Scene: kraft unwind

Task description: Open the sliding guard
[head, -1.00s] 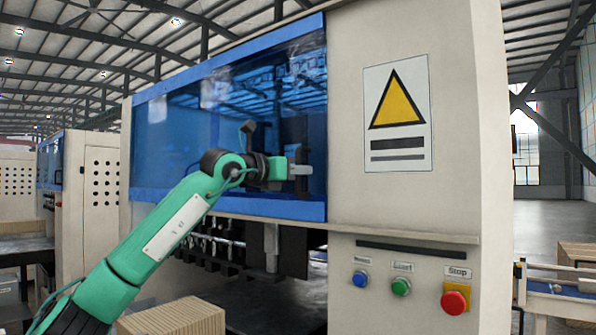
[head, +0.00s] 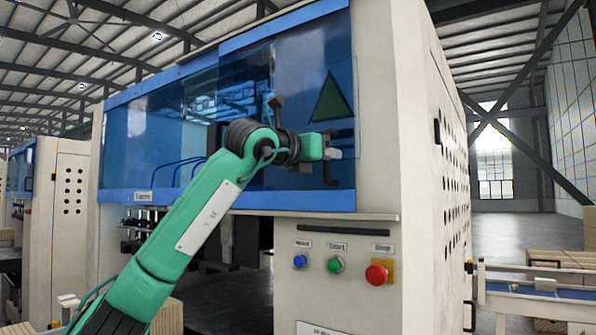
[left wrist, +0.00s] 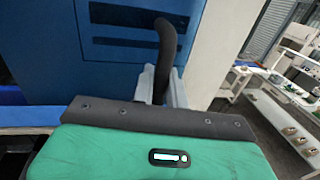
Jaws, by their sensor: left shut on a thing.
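The sliding guard (head: 308,75) is a see-through blue panel with blue rails on the front of the beige machine. Its right part lies over the yellow-triangle warning sign (head: 330,103), which shows dark green through it. My left gripper (head: 333,153) is shut on the guard's dark upright handle (head: 331,176), near the guard's right edge. In the left wrist view the black handle (left wrist: 166,50) stands between the pale fingers (left wrist: 160,84), with the blue panel behind. Part of the handle is hidden by the gripper. My right gripper is not in view.
Blue, green and red buttons (head: 377,273) sit on the panel below the guard. Another blue panel (head: 150,125) covers the left side of the machine front. A conveyor (head: 535,297) stands at the right, with open floor behind it.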

